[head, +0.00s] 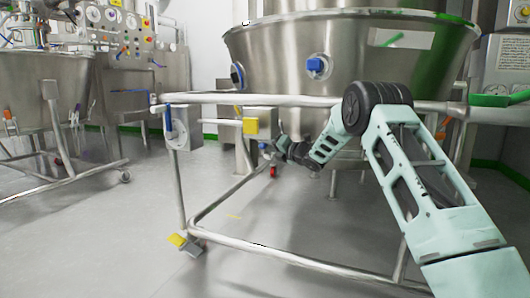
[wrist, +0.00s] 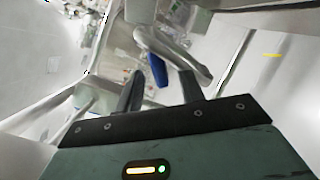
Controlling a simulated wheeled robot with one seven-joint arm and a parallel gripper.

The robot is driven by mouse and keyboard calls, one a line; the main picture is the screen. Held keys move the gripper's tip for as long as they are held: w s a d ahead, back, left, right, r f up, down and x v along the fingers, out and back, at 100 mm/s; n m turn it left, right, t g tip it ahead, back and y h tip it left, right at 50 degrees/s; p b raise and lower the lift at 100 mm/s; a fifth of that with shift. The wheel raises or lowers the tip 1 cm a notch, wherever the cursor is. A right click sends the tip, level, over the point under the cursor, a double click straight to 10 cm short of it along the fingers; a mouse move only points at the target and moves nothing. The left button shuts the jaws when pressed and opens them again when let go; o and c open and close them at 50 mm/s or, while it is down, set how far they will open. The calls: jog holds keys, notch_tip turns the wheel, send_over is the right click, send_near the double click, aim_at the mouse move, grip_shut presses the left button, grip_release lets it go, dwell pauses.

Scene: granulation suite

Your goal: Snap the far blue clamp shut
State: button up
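A blue clamp (head: 318,66) sits on the front wall of the large steel bowl (head: 275,50). A second blue clamp (head: 237,76) sits farther left on the bowl's side, seen edge-on. I cannot tell whether either is open or shut. My gripper (head: 270,150) is small and dark in the head view, low beneath the bowl, left of my elbow. In the wrist view my gripper (wrist: 163,78) has its two fingers apart with nothing held. A blue piece (wrist: 157,70) shows between and beyond the fingers, beside a bent steel tube (wrist: 175,50); I cannot tell which part it is.
A tubular steel rail (head: 240,99) runs in front of the bowl, with a blue-handled fitting (head: 168,120) at its left. A yellow block (head: 250,126) hangs below the rail. A lower frame bar (head: 290,257) crosses the floor. Another steel vessel (head: 45,90) stands left. Floor between is clear.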

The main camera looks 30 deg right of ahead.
jog(key=shift+b+x, duration=0.35)
jog(key=shift+x, duration=0.95)
grip_shut()
jog(key=shift+r, duration=0.1)
